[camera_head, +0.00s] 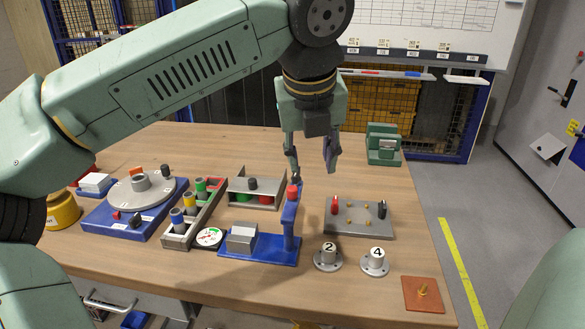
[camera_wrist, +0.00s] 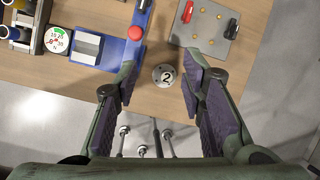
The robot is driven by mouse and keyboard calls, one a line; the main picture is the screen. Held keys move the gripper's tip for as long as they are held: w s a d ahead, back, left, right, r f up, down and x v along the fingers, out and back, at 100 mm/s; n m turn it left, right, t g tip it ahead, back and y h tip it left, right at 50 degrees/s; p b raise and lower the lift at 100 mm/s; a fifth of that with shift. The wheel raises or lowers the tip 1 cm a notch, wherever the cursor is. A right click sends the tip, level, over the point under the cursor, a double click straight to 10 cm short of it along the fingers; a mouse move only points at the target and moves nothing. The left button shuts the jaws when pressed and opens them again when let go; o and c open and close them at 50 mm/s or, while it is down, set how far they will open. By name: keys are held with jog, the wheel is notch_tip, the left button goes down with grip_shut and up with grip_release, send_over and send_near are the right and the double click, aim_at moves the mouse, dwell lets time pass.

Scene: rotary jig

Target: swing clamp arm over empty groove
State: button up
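A blue fixture base (camera_head: 262,252) sits near the front middle of the table. A grey block (camera_head: 241,238) is on its left part; it also shows in the wrist view (camera_wrist: 87,47). At the right end a blue post carries a blue clamp arm (camera_head: 298,197) with a red knob (camera_head: 292,192). The arm points toward the back, away from the block; the knob shows in the wrist view (camera_wrist: 135,33).
Numbered round pieces 2 (camera_head: 327,257) and 4 (camera_head: 375,262) stand right of the fixture. A grey plate (camera_head: 360,222) with red and black parts lies behind them. A gauge (camera_head: 209,237) and coloured-cylinder rack (camera_head: 190,222) are at the left. The table's back middle is clear.

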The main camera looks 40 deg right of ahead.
aim_at(293, 188)
jog(key=shift+n+t+y, duration=0.5)
jog(key=shift+t+y, duration=0.1)
jog(key=shift+y, duration=0.1)
jog(key=x, duration=0.3)
jog(key=w+p+x, duration=0.1)
jog(key=x, duration=0.3)
jog(key=w+a+p+x, duration=0.1)
jog(key=x, duration=0.2)
jog(key=shift+w+d+f, duration=0.1)
jog(key=shift+c, duration=0.2)
grip_shut()
